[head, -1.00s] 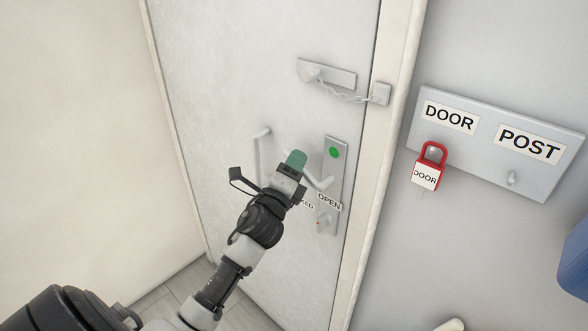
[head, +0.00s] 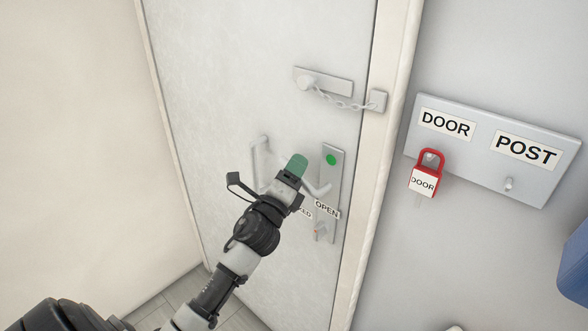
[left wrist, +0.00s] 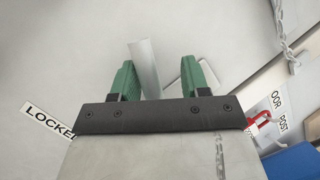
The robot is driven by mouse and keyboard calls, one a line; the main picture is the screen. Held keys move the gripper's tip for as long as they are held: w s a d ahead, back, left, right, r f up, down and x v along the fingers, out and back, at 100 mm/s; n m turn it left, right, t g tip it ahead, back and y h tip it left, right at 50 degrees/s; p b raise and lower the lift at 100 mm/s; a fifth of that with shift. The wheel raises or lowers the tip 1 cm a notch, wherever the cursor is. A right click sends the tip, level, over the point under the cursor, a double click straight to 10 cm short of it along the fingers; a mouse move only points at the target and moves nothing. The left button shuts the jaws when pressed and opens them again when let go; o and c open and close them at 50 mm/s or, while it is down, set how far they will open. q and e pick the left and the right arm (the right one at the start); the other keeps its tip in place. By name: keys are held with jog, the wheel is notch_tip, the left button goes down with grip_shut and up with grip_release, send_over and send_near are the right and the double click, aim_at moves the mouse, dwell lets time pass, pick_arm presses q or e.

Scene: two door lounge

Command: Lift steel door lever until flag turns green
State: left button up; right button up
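The steel door lever (head: 321,189) sticks out from a lock plate (head: 333,182) on the pale door; my gripper hides part of it. A round flag (head: 331,160) at the top of the plate is green. My left gripper (head: 297,165), with green fingers, is at the lever, left of the plate. In the left wrist view the fingers (left wrist: 158,80) are apart, with a grey bar (left wrist: 145,68), apparently the lever, between them and nearer the left finger. Gaps show on both sides. My right gripper is not in view.
A door chain (head: 340,102) spans from door to frame above the lever. A pull handle (head: 261,160) is left of my gripper. A red padlock (head: 425,176) hangs on a wall board (head: 489,150) at right. An OPEN label (head: 327,209) sits below the lever.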

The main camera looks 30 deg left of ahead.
pick_arm(q)
jog(key=shift+s+f, duration=0.25)
jog(key=shift+s, duration=0.1)
jog(key=b+v, duration=0.3)
jog(key=v, duration=0.7)
jog(key=shift+b, duration=0.35)
